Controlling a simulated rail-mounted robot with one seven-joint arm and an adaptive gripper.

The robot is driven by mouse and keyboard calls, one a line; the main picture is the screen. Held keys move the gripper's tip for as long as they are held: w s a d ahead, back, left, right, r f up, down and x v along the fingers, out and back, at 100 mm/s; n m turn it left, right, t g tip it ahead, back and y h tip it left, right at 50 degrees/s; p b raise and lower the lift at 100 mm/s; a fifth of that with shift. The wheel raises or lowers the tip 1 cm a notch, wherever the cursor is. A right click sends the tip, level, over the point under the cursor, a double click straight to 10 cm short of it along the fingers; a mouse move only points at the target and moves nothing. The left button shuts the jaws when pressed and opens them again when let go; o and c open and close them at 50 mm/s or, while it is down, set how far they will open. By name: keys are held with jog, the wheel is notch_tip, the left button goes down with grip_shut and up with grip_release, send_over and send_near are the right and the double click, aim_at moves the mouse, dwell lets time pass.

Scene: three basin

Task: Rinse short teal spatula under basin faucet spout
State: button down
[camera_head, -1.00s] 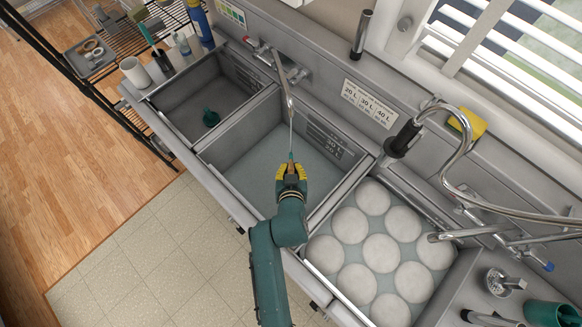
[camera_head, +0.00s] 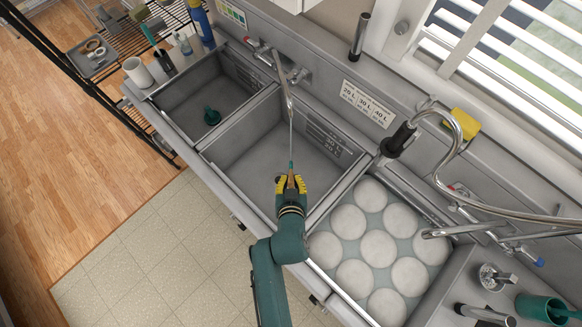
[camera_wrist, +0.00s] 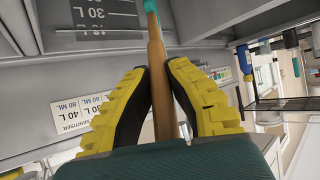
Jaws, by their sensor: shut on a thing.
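My gripper (camera_head: 291,184) is shut on the short spatula's wooden handle (camera_wrist: 156,70), over the middle basin (camera_head: 242,165). The spatula's small teal end (camera_head: 291,165) points toward the back wall, and a bit of teal shows at the top edge of the wrist view (camera_wrist: 150,6). The faucet spout (camera_head: 288,92) hangs over this basin. A thin water stream (camera_head: 291,130) runs from it and lines up with the teal end in the head view; I cannot tell whether it touches. The yellow fingertips hide part of the handle.
The right basin holds several white round plates (camera_head: 381,248). A long curved sprayer faucet (camera_head: 460,150) reaches over the right side. A white cup (camera_head: 137,72) stands at the left rim.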

jog(key=s+r+p, duration=0.2)
jog(key=s, duration=0.7)
jog(key=shift+s, duration=0.25)
